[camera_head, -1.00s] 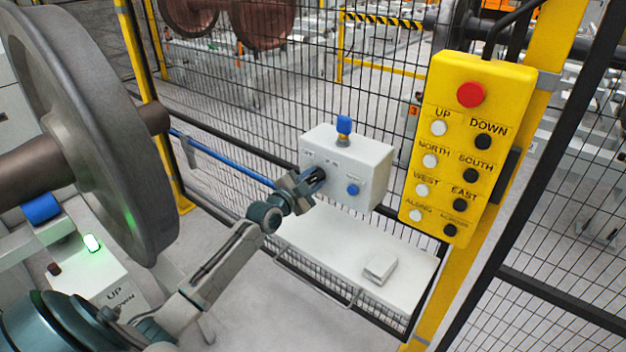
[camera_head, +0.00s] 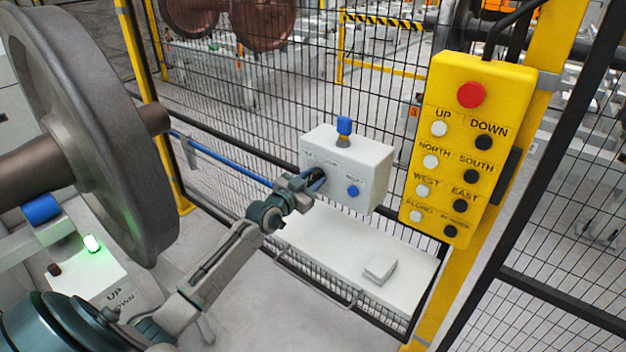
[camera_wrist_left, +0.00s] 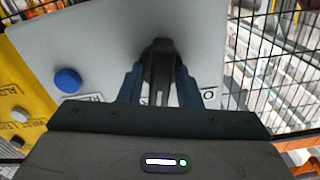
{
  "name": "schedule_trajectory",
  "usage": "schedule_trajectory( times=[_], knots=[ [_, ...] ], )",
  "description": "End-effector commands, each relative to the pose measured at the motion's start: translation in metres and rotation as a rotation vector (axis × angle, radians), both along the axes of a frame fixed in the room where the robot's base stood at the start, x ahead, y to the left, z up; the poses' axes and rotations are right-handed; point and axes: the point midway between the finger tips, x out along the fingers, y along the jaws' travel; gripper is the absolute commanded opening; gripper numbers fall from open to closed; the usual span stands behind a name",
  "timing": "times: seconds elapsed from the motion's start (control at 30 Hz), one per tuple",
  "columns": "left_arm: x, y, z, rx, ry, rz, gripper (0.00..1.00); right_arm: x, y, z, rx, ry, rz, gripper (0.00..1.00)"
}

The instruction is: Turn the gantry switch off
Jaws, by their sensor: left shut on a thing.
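The gantry switch is a black rotary knob (camera_wrist_left: 160,62) on the front of a light grey box (camera_head: 362,160). It also shows, mostly covered by the gripper, in the head view (camera_head: 320,175). My left gripper (camera_wrist_left: 160,88) has its blue fingers on both sides of the knob and is shut on it. In the head view the left gripper (camera_head: 313,182) reaches the box's left front from the lower left. A label with an "O" (camera_wrist_left: 208,95) lies beside the fingers; the knob's exact pointing is hard to tell. My right gripper is not in view.
The box carries a blue button (camera_head: 352,191) and a blue-capped part on top (camera_head: 344,125). A yellow pendant (camera_head: 466,150) with a red button hangs at right. A white shelf (camera_head: 345,255) sits below. Mesh fence stands behind; a large wheel (camera_head: 125,130) is at left.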

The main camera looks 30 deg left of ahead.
Motion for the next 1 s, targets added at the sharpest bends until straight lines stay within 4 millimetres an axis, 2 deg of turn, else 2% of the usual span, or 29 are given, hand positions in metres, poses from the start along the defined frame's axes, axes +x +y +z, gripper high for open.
schedule_trajectory(
  times=[0.6,1.0],
  knots=[
    [0.000,0.003,-0.001,-0.587,0.049,0.001,0.08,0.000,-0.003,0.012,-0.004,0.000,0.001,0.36],
    [0.000,0.004,-0.002,-0.905,0.074,0.002,0.08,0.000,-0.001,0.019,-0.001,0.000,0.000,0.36]
  ],
)
